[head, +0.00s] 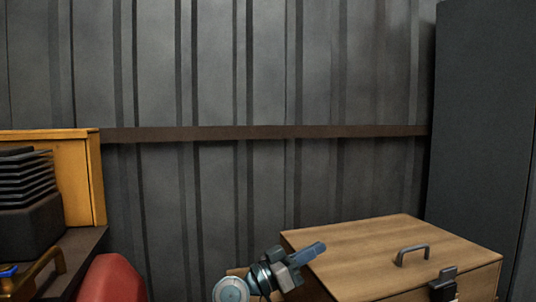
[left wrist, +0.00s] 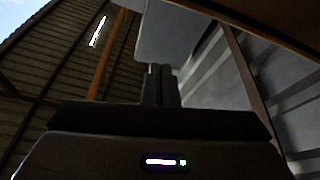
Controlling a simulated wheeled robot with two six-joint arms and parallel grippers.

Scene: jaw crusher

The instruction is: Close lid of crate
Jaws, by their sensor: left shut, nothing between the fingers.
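The wooden crate (head: 480,283) stands at the lower right of the head view. Its light wood lid (head: 350,250) lies over the top, flat or nearly flat; I cannot tell whether a gap remains under it. A grey handle (head: 411,254) is on the lid, and a dark latch (head: 443,284) is at the front edge. My left gripper (head: 308,253) is shut and empty at the lid's left edge; contact is unclear. Its dark fingers (left wrist: 160,85) show together in the left wrist view. My right gripper is not in view.
A tall dark cabinet (head: 482,120) stands behind the crate at the right. A red rounded object (head: 112,280) is at the lower left. A yellow panel (head: 82,175) and a dark ribbed block (head: 28,205) are at the far left. A corrugated wall (head: 220,80) closes the back.

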